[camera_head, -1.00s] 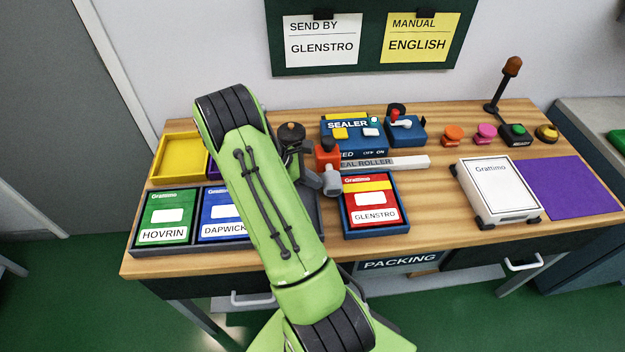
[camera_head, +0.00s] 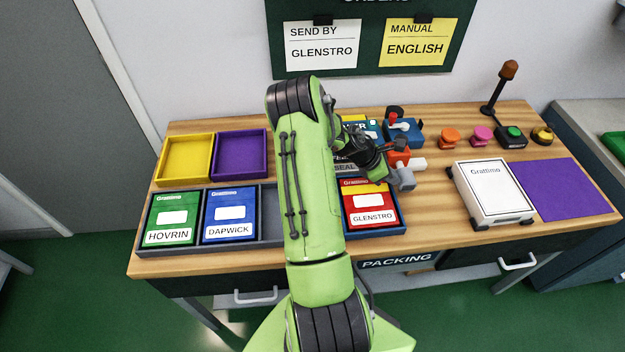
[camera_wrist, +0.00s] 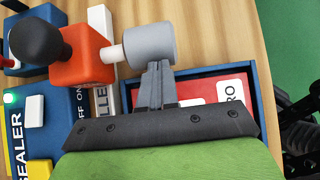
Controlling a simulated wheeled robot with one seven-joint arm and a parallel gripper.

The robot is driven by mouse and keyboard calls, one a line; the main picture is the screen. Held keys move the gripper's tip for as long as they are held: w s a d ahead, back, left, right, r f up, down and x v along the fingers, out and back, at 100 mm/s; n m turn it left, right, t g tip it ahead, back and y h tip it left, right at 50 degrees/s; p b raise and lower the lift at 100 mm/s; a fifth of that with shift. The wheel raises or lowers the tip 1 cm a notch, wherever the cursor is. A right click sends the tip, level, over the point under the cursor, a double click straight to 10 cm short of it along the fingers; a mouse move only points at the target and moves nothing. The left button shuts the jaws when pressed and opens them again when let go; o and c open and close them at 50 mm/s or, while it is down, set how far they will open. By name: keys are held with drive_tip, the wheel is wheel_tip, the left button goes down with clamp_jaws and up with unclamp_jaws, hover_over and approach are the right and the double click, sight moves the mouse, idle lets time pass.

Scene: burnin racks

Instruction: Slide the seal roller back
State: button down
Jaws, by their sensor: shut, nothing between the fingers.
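The seal roller is an orange block (camera_head: 400,158) with a black knob (camera_wrist: 38,37) and a grey cylinder (camera_head: 403,180). It sits near the right end of the white rail (camera_head: 418,163) in front of the sealer (camera_wrist: 22,140). In the wrist view the orange block (camera_wrist: 82,57) and grey cylinder (camera_wrist: 150,45) are joined by a short pale rod. My gripper (camera_wrist: 157,75) is shut and empty, its tips at the near side of the cylinder. They look to be touching it, but a small gap cannot be ruled out. My arm hides much of the sealer in the head view.
A red GLENSTRO pack (camera_head: 371,205) lies in a blue tray (camera_head: 392,231) just below the rail. A blue box with a lever (camera_head: 403,132) stands behind the roller. Orange (camera_head: 449,138) and pink (camera_head: 485,134) buttons and a white Grattimo case (camera_head: 493,190) are to the right.

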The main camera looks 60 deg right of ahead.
drive_tip(key=s+d, duration=0.3)
drive_tip(key=s, duration=0.1)
drive_tip(key=shift+d, duration=0.3)
drive_tip(key=shift+s+d, duration=0.1)
drive_tip(key=shift+s, duration=0.1)
drive_tip(key=shift+w+r, duration=0.1)
drive_tip(key=w+a, duration=0.1)
drive_tip(key=w+a+r+p, duration=0.1)
drive_tip(key=w+a+p, duration=0.1)
drive_tip(key=shift+w+r, duration=0.25)
drive_tip(key=shift+w, duration=0.1)
approach(411, 176)
drive_tip(key=w+a+r, duration=0.1)
drive_tip(key=w+a, duration=0.2)
drive_tip(key=shift+w+d+p, duration=0.15)
drive_tip(key=shift+p, duration=0.15)
